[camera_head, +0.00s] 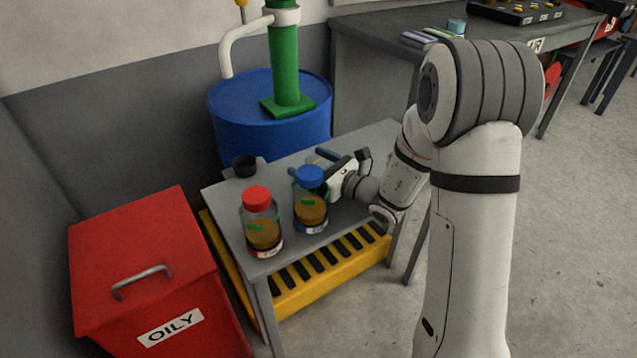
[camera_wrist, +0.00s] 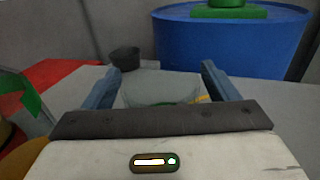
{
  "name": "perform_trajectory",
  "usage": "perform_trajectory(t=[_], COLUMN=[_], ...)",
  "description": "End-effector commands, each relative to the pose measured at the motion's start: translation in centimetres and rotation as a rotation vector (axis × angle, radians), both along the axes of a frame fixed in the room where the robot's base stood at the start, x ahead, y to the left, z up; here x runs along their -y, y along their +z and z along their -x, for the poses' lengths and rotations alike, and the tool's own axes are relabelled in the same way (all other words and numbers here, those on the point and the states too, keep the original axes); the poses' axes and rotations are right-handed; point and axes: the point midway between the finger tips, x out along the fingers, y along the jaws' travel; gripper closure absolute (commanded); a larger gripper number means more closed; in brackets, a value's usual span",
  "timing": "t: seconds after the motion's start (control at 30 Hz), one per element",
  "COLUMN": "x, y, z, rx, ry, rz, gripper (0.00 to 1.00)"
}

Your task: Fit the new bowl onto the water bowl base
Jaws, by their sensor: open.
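My gripper (camera_head: 307,161) reaches in from the right over the grey table, behind the blue-capped jar. In the wrist view its two blue fingers (camera_wrist: 160,70) are spread wide apart. A clear, rounded piece (camera_wrist: 160,88) that looks like the bowl shows between them, its lower part hidden by my gripper body. I cannot tell whether the fingers touch it. A small dark cup-shaped piece (camera_head: 245,165) stands at the table's back left, and it also shows in the wrist view (camera_wrist: 124,60), beyond the left finger. I cannot tell for certain which piece is the water bowl base.
A red-capped jar (camera_head: 261,222) and a blue-capped jar (camera_head: 310,205) of amber liquid stand at the table's front, close to my gripper. A blue drum (camera_head: 235,105) with a green column stands behind. A red OILY bin (camera_head: 140,245) is at left.

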Motion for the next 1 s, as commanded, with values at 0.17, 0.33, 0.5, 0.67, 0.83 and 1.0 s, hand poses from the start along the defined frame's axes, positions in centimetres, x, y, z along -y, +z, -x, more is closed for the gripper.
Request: perform_trajectory(t=[0.17,0.33,0.5,0.67,0.83,1.0], x=[0.00,0.05,0.08,0.10,0.13,0.15], y=[0.04,0.03,0.02,0.02,0.04,0.04], z=[-0.06,-0.06,-0.07,-0.07,-0.09,-0.08], rx=[0.000,0.000,0.000,-0.001,0.000,0.000], ry=[-0.001,-0.002,-0.002,-0.003,-0.003,-0.003], rz=[0.000,0.000,0.000,0.001,0.000,0.000], gripper=[0.19,0.31,0.45,0.58,0.70,0.74])
